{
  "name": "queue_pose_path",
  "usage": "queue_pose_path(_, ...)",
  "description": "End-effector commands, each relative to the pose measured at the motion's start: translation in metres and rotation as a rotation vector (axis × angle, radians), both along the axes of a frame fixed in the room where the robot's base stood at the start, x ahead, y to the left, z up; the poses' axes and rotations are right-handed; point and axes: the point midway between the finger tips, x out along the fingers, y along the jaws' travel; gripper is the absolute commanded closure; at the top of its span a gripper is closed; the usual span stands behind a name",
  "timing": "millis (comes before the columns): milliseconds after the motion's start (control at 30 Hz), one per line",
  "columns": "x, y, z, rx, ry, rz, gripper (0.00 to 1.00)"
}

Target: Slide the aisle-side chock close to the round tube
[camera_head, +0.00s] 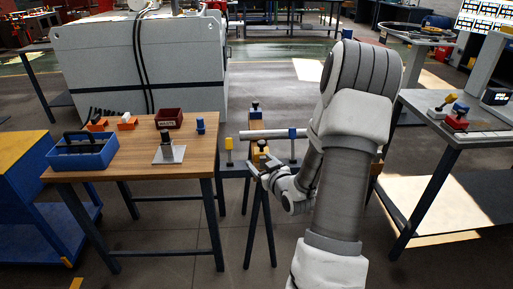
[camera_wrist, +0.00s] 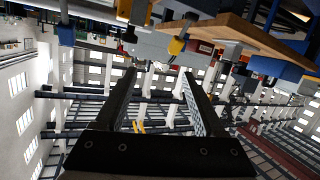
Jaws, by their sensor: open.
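I cannot tell which piece is the aisle-side chock. My gripper (camera_head: 262,168) is in front of the yellow block. In the wrist view its fingers (camera_wrist: 158,75) are apart with nothing between them; a yellow knob (camera_wrist: 177,46) shows beyond.
A wooden table (camera_head: 130,195) at left bears a blue tote (camera_head: 82,154), a dark red bin (camera_head: 169,118) and small orange and blue pieces. A blue-yellow cart (camera_head: 25,180) is at far left. A grey bench (camera_head: 440,130) stands at right. My arm hides the stand's right end.

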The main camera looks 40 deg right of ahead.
Motion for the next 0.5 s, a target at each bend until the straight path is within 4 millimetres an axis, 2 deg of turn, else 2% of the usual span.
queue_pose_path(33, -0.009, -0.010, -0.020, 0.024, -0.046, -0.025, 0.29)
queue_pose_path(133, -0.021, -0.022, -0.032, 0.049, -0.139, -0.061, 0.29)
queue_pose_path(333, -0.036, -0.034, -0.040, 0.072, -0.247, -0.106, 0.29)
queue_pose_path(500, -0.029, -0.038, -0.039, 0.072, -0.264, -0.109, 0.29)
